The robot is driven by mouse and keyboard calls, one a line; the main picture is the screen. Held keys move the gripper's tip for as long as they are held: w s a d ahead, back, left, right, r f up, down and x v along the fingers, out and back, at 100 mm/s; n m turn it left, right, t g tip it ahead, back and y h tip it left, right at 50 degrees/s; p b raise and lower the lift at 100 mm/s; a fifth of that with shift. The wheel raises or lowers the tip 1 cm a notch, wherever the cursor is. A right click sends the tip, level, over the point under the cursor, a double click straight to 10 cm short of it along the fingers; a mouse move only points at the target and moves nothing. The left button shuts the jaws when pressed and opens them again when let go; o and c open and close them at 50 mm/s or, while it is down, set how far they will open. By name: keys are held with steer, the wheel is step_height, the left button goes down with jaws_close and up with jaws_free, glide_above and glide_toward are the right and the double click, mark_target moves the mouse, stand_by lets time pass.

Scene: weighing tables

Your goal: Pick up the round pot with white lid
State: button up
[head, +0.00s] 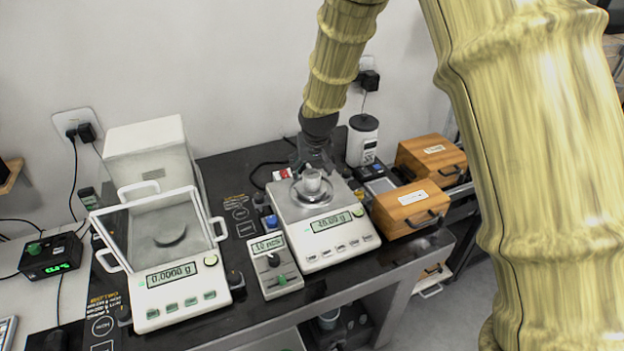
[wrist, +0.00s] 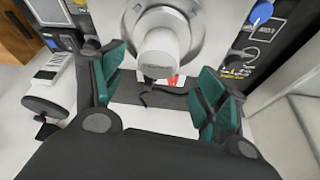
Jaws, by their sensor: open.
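A small round pot with a white lid (head: 312,181) stands upright on the round metal pan of the middle scale (head: 325,243), whose display is lit. In the wrist view the pot (wrist: 158,52) appears at the top centre, near the ends of my fingers. My gripper (head: 315,155) is just behind the pot in the head view, reaching down from the back. In the wrist view my gripper (wrist: 160,68) is open, with teal pads on both sides of the pot and visible gaps beside it. Part of the pan is hidden by the pot.
A glass-shielded balance (head: 160,240) stands to the left and a small control box (head: 273,262) in front. A white jar (head: 361,140) and wooden drawer boxes (head: 408,204) are close on the right. The wall is behind.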

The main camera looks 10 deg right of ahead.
mark_target(312, 175)
steer(key=shift+s+p+x, duration=0.2)
steer(key=shift+p+x, duration=0.6)
steer(key=shift+x, duration=1.45)
steer(key=shift+d, duration=0.1)
steer(key=c, duration=1.1)
